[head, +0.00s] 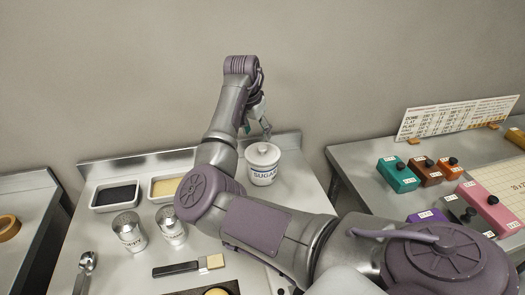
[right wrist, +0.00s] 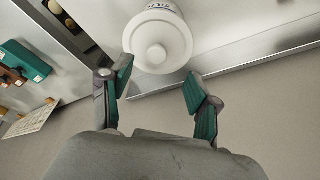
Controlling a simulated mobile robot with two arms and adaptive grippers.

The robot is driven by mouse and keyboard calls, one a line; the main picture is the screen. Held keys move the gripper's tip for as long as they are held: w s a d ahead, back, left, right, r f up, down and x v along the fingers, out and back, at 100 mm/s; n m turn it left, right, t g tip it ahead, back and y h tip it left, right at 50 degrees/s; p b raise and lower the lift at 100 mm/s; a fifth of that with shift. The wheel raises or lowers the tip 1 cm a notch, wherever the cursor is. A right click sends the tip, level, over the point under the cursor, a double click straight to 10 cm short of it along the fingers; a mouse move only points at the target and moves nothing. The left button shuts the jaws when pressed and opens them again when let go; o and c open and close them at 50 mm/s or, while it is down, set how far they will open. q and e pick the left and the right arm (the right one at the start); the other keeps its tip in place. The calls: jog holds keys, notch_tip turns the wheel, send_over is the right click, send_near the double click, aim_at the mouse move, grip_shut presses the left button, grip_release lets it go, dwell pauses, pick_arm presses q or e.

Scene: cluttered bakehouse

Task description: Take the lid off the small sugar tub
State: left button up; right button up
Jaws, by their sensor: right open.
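The small white sugar tub (head: 263,176) stands upright on the steel worktop, close to its back edge, with its name printed on the front. Its round white lid (head: 263,155) with a small knob is on it. In the right wrist view the lid (right wrist: 157,30) is seen from above, its knob (right wrist: 157,53) facing the camera. My right gripper (head: 263,128) is above and behind the tub in the head view. In the right wrist view its green-padded fingers (right wrist: 158,68) are spread and empty, with the tips near either side of the lid's lower edge. My left gripper is not in view.
A low back ledge (head: 180,156) runs behind. Coloured boxes (head: 398,175) stand on the right table. My right arm crosses the front.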

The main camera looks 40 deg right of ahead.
aim_at(262, 148)
jog(key=shift+x, duration=1.15)
jog(key=shift+w+d+f, duration=0.15)
jog(key=shift+d+f, duration=0.05)
jog(key=shift+d+f+p, duration=0.15)
jog(key=shift+f+p, duration=0.2)
jog(key=shift+p, duration=0.15)
jog(key=p+x, duration=0.1)
jog(key=x, duration=0.2)
jog(key=shift+s+d+f, duration=0.1)
jog(key=shift+s+f, duration=0.05)
jog(key=shift+s, duration=0.15)
jog(key=shift+w+d+f, duration=0.1)
jog(key=shift+d+f, duration=0.05)
jog(key=shift+f, duration=0.3)
jog(key=c, duration=1)
